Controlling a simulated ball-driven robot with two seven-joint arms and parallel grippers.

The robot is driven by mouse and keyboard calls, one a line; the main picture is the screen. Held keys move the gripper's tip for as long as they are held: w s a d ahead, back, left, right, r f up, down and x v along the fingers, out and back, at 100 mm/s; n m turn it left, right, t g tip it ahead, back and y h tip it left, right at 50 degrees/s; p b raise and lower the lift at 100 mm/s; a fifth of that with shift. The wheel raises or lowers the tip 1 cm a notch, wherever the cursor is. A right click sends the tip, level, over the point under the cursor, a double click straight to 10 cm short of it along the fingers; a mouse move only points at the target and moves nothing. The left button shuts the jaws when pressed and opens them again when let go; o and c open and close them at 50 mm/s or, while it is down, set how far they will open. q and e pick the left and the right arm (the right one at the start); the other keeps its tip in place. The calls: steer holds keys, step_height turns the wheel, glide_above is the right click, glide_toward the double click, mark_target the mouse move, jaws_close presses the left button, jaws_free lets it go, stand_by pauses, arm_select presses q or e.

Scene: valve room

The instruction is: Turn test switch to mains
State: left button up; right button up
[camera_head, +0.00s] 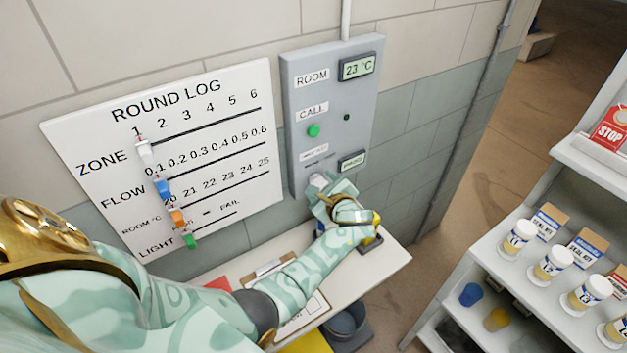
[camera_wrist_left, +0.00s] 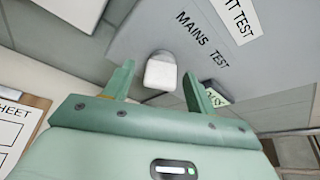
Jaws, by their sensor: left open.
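The test switch is a white knob (camera_wrist_left: 161,72) low on the grey wall panel (camera_head: 298,90), below a label reading MAINS and TEST (camera_wrist_left: 203,43). I cannot tell which word it points to. In the head view the white knob (camera_head: 318,181) shows just beyond my fingers. My left gripper (camera_head: 325,192) is open at the panel's lower end. In the left wrist view its fingers (camera_wrist_left: 158,70) stand on either side of the knob, with gaps visible; contact is not clear. My right gripper is not in view.
The panel also carries a 23 °C display (camera_head: 357,66), a green call button (camera_head: 313,130) and a lower display (camera_head: 352,160). A round log board (camera_head: 200,120) hangs left. A narrow table (camera_head: 395,262) lies below my arm; shelves (camera_head: 500,262) with jars stand right.

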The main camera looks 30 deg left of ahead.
arm_select(q)
steer(key=shift+r, duration=0.1)
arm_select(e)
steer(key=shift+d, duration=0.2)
arm_select(q)
steer(key=shift+c, duration=0.6)
steer(key=c, duration=0.9)
steer(key=shift+o, duration=0.2)
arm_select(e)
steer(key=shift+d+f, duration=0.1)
